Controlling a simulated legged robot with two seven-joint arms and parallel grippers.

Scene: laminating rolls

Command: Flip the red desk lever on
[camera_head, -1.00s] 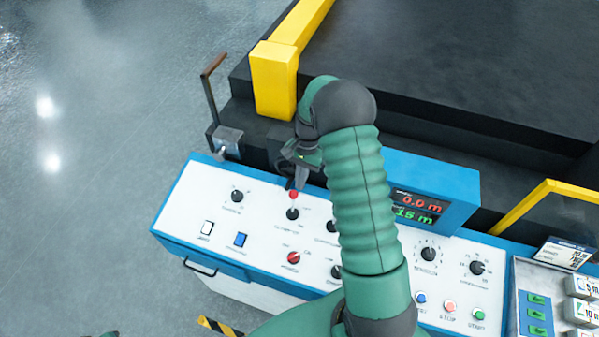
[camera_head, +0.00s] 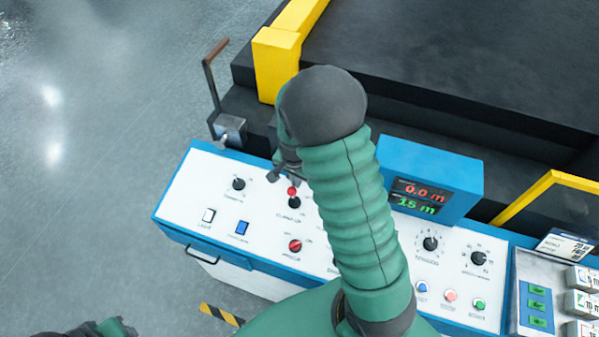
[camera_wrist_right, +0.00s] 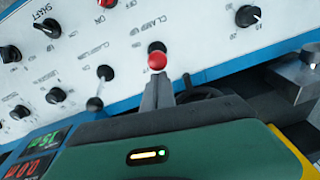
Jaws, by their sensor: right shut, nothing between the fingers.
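The red desk lever (camera_head: 292,191) is a short stick with a red ball on a dark round base, on the white sloped panel. The red ball (camera_wrist_right: 157,61) also shows in the right wrist view, in front of my fingertips. My right gripper (camera_head: 283,174) is shut and empty, just beyond the ball on its far side. In the right wrist view my right gripper (camera_wrist_right: 158,88) points at the ball; I cannot tell if they touch. My left arm's end (camera_head: 110,328) shows only partly at the bottom left edge, its jaws unclear.
The white panel (camera_head: 190,185) carries other controls: a black knob (camera_head: 238,184), a red knob (camera_head: 295,246) and a blue switch (camera_head: 242,228). A blue display box (camera_head: 425,165) stands right of my arm. A yellow post (camera_head: 275,65) and a hand crank (camera_head: 214,85) stand behind.

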